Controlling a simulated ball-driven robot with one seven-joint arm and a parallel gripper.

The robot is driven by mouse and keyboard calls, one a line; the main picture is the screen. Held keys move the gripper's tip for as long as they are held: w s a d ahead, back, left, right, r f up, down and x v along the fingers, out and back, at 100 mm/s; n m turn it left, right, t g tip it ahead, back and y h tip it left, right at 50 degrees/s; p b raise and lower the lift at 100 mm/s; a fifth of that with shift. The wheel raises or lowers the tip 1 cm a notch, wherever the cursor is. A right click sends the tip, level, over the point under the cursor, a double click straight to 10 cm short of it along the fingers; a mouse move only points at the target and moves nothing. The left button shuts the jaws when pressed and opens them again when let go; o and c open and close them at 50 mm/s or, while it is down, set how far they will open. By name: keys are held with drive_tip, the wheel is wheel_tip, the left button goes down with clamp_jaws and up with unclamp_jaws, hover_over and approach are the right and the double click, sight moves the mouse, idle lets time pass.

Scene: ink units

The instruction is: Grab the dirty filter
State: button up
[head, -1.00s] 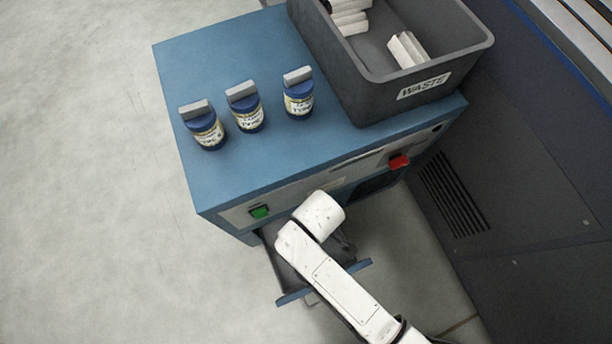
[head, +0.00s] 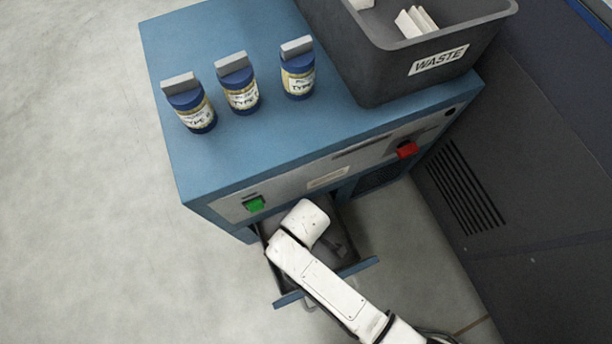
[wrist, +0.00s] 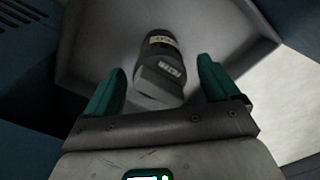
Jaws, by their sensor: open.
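A dark grey, jar-shaped filter (wrist: 158,68) with pale labels lies in the grey open drawer (wrist: 85,48) in the wrist view. I take it to be the dirty filter; its label is too blurred to read. My gripper (wrist: 162,65) is open, with one green finger to the left and one to the right of the filter's near end. I cannot tell whether the fingers touch it. In the head view my arm covers much of the drawer (head: 290,298), and my gripper is mostly hidden there.
Three blue-lidded filters, one at the left (head: 194,112), one in the middle (head: 241,95) and one at the right (head: 298,82), stand on the blue cabinet (head: 230,165). A WASTE bin (head: 385,82) holds white pieces. A dark panel (head: 530,215) stands at the right.

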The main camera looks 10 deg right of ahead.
wheel_tip(320, 180, down, 3)
drive_tip(key=shift+b, duration=0.65)
drive_tip(key=c, duration=1.2)
